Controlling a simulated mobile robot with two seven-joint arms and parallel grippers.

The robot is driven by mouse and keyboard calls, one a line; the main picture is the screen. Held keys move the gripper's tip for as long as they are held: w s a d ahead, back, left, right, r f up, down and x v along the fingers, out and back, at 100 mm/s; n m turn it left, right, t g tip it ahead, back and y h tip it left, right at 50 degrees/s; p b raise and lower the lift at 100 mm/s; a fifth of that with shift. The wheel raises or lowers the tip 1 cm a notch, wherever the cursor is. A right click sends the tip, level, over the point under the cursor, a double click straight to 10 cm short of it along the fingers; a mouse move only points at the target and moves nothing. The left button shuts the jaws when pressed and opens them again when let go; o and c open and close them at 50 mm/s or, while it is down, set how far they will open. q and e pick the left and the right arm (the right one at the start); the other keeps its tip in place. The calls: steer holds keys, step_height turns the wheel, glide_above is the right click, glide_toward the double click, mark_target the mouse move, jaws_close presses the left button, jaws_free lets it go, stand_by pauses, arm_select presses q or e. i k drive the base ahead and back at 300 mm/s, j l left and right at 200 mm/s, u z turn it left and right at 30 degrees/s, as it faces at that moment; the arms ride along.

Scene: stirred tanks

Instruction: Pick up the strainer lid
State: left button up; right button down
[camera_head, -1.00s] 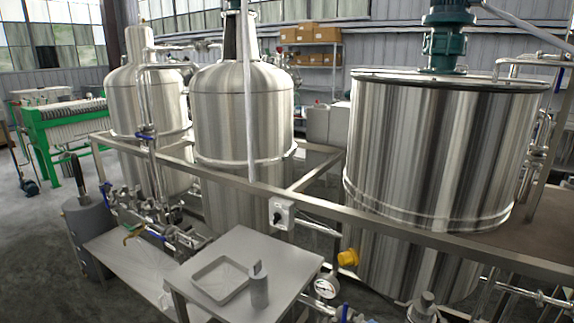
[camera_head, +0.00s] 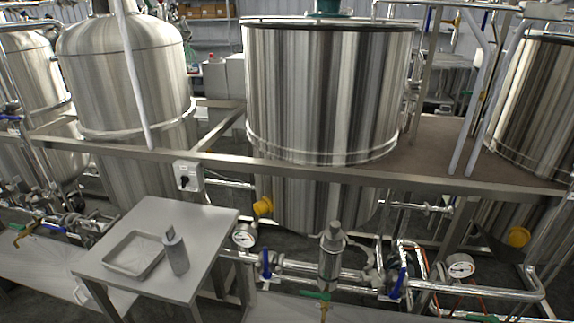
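A metal strainer-like body (camera_head: 331,268) stands upright on the pipe run in the lower middle. A narrower round cap with a knob, which looks like the strainer lid (camera_head: 333,238), sits on top of it. Neither of my grippers is in view.
A small grey table (camera_head: 190,225) at lower left holds a shallow empty tray (camera_head: 133,255) and a grey cylinder (camera_head: 176,253). Pressure gauges (camera_head: 244,236), blue valve handles (camera_head: 266,264) and pipes flank the strainer. A steel frame rail (camera_head: 300,170) and a large tank (camera_head: 320,95) stand behind.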

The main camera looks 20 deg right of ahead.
mark_target(332, 242)
steer(key=l+z, duration=0.3)
steer(key=l, duration=0.4)
steer(key=i+l+z, duration=0.1)
steer(key=l+z, duration=0.15)
steer(key=l, duration=0.45)
